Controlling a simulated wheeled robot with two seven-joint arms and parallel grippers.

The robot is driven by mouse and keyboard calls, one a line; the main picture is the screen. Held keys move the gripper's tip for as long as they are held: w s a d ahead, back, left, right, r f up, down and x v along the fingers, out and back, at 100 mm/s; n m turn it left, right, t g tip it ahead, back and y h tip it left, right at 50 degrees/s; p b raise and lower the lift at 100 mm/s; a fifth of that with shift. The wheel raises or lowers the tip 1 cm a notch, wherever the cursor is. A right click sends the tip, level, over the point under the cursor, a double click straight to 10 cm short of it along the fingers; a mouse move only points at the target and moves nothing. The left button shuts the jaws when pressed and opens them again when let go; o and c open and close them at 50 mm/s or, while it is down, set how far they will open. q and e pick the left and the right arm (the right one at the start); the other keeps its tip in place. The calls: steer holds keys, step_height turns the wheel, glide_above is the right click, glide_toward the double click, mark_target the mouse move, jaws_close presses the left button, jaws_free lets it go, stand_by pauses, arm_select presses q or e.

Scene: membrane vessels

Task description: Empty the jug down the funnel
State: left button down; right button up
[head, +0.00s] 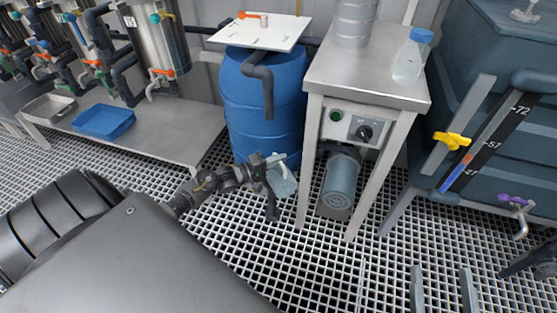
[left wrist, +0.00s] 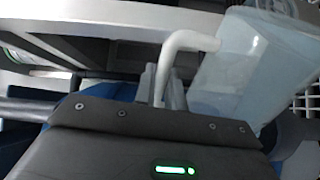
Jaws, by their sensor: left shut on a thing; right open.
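The jug (head: 283,184) is translucent pale blue with a white handle. It hangs in the air in front of the blue drum, left of the steel table. My left gripper (head: 269,168) is shut on its handle; the left wrist view shows the white handle (left wrist: 186,42) between the grey fingers and the jug body (left wrist: 245,68) to the right. The jug looks somewhat tilted in the wrist view; I cannot tell its contents. I cannot make out a funnel. My right gripper (head: 442,287) shows as two separated grey fingers at the bottom edge, open and empty.
The blue drum (head: 264,104) carries a white board (head: 261,33) and grey pipe. The steel table (head: 368,63) holds a metal cylinder (head: 354,22) and a blue-capped bottle (head: 412,56). A dark tank (head: 500,130) stands right. A blue tray (head: 104,122) lies left. The grating floor is open in front.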

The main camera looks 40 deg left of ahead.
arm_select(q)
steer(key=shift+a+r, duration=0.1)
steer(key=shift+a, duration=0.05)
steer(key=shift+w, duration=0.1)
steer(key=shift+w+a+r+n+p, duration=0.2)
steer(key=shift+a+n+p, duration=0.15)
steer(key=shift+n+p, duration=0.15)
steer(key=shift+w+a+r+n+p, duration=0.2)
steer(key=shift+a+n+p, duration=0.1)
steer(key=shift+a+n, duration=0.2)
arm_select(e)
steer(key=shift+w+d+f+m+g+h, duration=0.15)
steer(key=shift+w+d+f+g+h, duration=0.2)
steer(key=shift+f+h, duration=0.35)
steer(key=shift+w+d+f+m+g+h, duration=0.1)
steer(key=shift+d+f+m+g+h, duration=0.25)
steer(key=shift+f, duration=0.55)
steer(key=shift+w+d+f+g+h, duration=0.25)
steer(key=shift+f+g+h, duration=0.3)
steer(key=shift+f, duration=0.35)
arm_select(q)
steer(key=shift+a, duration=0.1)
